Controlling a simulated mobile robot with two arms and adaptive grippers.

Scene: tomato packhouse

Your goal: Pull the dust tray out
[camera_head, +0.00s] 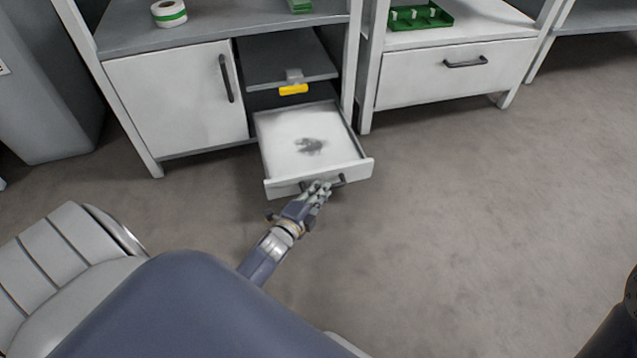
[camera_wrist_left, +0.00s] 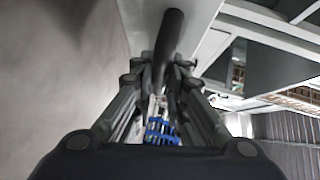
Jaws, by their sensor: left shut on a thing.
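The white dust tray (camera_head: 283,165) stands pulled out from the lower part of the cabinet, with a grey patch of dust (camera_head: 310,146) on its floor. Its front carries a dark bar handle (camera_head: 340,180). My left gripper (camera_head: 319,188) is at the front of the tray, shut on this handle. In the left wrist view the dark handle (camera_wrist_left: 172,35) runs between the fingers of my left gripper (camera_wrist_left: 165,85). The gripper hides part of the handle in the head view. My right gripper is not in view.
A second cabinet with a closed drawer (camera_head: 455,72) stands to the right. The floor (camera_head: 460,220) in front is clear.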

